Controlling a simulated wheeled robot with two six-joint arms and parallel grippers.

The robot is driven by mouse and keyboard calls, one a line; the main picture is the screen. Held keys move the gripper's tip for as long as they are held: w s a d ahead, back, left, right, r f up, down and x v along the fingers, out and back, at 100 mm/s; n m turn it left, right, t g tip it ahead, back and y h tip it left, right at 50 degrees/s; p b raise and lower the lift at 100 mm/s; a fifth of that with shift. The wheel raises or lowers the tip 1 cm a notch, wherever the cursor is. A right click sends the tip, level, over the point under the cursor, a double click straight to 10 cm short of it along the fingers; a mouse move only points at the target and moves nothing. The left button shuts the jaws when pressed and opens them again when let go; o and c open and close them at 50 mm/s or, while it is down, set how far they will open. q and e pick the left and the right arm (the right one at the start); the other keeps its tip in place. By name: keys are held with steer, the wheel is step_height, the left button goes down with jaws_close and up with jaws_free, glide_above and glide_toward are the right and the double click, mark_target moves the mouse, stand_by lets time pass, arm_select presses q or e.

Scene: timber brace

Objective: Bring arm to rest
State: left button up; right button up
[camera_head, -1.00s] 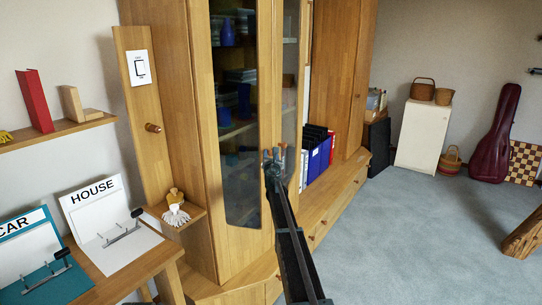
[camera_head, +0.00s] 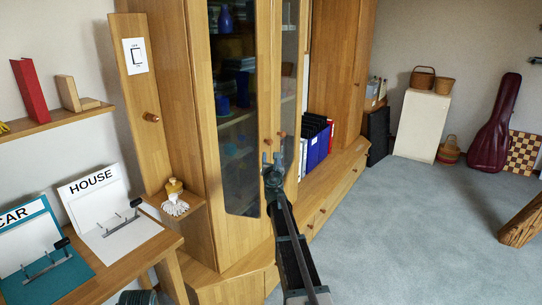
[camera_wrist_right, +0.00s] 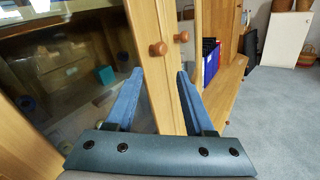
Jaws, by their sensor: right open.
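My right gripper (camera_head: 273,160) is raised in front of the wooden cabinet (camera_head: 197,110) with glass doors, its arm coming up from the bottom of the head view. Its two blue fingers are apart and nothing is between them in the right wrist view (camera_wrist_right: 158,98). In that view the glass door's edge lies beyond the fingers, and a round wooden knob (camera_wrist_right: 158,49) is just above them. I cannot tell whether the gripper touches the door. The doors look shut. My left gripper is not in view.
A desk (camera_head: 140,262) with CAR and HOUSE clipboards is at the lower left. Blue binders (camera_head: 313,145) stand on the low ledge. Grey carpet (camera_head: 400,225) is open on the right, with a timber piece (camera_head: 522,225) at the edge.

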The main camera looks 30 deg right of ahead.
steer(key=shift+a, duration=0.1)
stand_by(0.3)
steer(key=s+a+f+m+g+y, duration=0.1)
steer(key=s+a+f+m+g, duration=0.3)
steer(key=s+a+f+m, duration=0.5)
steer(key=s+a+f+m+g+y, duration=0.2)
steer(key=s+a+f+m+g, duration=0.3)
steer(key=s+a, duration=0.8)
steer(key=s+a+f+m+g+y, duration=0.1)
steer(key=s+a+f+m+g, duration=0.2)
steer(key=s+a+f+m, duration=0.75)
steer(key=s+a+r+g+y, duration=0.3)
steer(key=s+a+g, duration=0.1)
steer(key=s+a, duration=0.65)
step_height(320, 180, up, 14)
steer(key=a+p, duration=0.1)
steer(key=p, duration=1.3)
steer(key=shift+f+n, duration=0.25)
steer(key=shift+n, duration=0.1)
steer(key=shift+a, duration=0.1)
